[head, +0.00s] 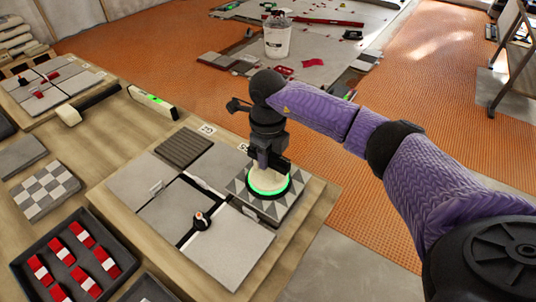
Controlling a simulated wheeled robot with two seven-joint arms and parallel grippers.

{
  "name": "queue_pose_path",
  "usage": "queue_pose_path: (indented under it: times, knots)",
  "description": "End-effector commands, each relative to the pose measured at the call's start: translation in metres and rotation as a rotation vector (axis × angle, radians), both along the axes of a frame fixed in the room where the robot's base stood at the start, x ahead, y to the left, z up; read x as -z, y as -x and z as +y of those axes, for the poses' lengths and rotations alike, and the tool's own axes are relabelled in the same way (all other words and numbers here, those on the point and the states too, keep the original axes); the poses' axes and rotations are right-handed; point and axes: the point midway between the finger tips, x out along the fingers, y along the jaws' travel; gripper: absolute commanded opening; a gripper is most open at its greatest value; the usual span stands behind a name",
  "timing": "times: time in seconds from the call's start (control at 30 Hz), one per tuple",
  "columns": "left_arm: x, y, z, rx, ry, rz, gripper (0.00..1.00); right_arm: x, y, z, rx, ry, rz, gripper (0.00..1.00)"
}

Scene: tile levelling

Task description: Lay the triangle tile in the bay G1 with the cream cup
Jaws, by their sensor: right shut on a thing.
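The triangle tile (293,204), patterned in grey and pale triangles, is at the right corner of the near tile board (318,204). The cream cup (266,193), with a glowing green ring, sits on top of its middle. My right gripper (268,160) is shut on the cup from above. The tile's edges look close to the neighbouring grey tiles; I cannot tell if it lies fully flat or is slightly raised. Two small labels (207,129) stand at the board's back edge, too small to read surely. My left gripper is not in view.
A tray (132,262) of red-and-white pieces and a checkered tile (45,190) lie left. A level (153,101) lies behind.

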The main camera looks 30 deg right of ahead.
Motion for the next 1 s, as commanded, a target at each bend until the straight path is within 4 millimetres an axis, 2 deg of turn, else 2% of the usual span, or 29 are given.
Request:
queue_pose_path:
  times: [0.8,1.0]
  knots:
    - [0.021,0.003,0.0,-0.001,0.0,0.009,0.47,0.032,0.0,-0.001,0.002,0.0,0.0,0.0]
    - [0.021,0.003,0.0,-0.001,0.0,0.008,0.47,0.033,0.0,-0.001,0.002,0.001,-0.001,0.0]
